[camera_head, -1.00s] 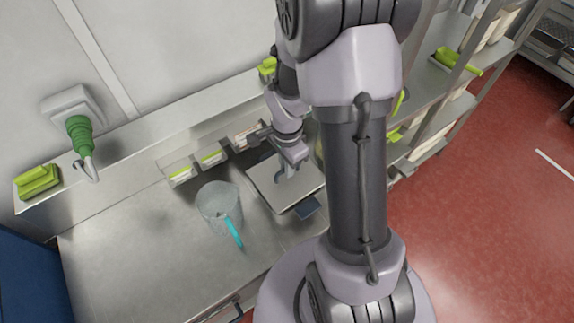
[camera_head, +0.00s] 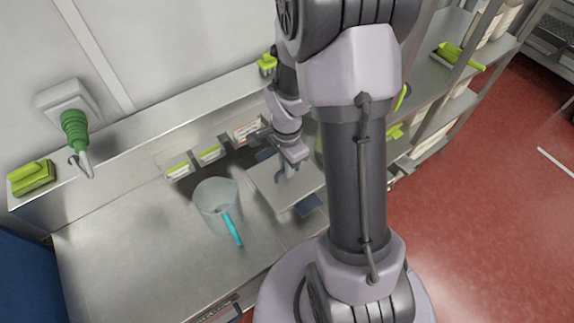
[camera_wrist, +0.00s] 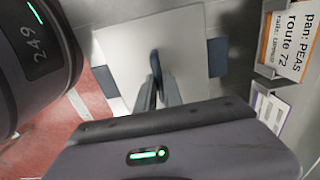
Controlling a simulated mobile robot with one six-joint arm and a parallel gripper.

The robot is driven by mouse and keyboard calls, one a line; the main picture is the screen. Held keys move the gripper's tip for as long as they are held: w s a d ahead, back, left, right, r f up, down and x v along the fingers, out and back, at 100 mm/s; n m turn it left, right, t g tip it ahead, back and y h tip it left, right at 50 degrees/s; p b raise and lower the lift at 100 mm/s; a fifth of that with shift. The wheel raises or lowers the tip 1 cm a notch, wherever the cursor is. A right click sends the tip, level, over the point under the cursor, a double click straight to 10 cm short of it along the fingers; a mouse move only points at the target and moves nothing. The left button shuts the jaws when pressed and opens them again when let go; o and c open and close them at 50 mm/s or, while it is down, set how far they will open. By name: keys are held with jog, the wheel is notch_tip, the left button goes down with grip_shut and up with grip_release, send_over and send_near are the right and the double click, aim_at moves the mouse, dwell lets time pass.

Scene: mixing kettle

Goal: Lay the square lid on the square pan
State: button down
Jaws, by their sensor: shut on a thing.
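The square lid (camera_head: 266,184) is a pale flat plate with a dark upright grip in its middle. My gripper (camera_wrist: 157,82) is shut on this grip, and the lid (camera_wrist: 125,48) fills the upper middle of the wrist view. The square pan is mostly hidden under the lid. Its blue-grey handles show on opposite sides in the wrist view, the right handle (camera_wrist: 218,57) and the left handle (camera_wrist: 104,81); one handle (camera_head: 308,204) also shows in the head view. The lid appears roughly lined up over the pan. I cannot tell whether they touch.
A clear jug with a cyan handle (camera_head: 218,206) stands left of the lid on the steel counter (camera_head: 130,250). Label cards, one reading "pan: PEAS" (camera_wrist: 290,45), line the back ledge. A green plug (camera_head: 75,130) is on the wall. The counter's left part is clear.

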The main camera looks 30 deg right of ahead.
jog(key=shift+f, duration=0.2)
jog(key=c, duration=0.9)
grip_release()
jog(key=shift+r, duration=0.1)
jog(key=shift+r+p, duration=2.35)
jog(key=shift+r, duration=1.15)
jog(key=shift+f, duration=0.1)
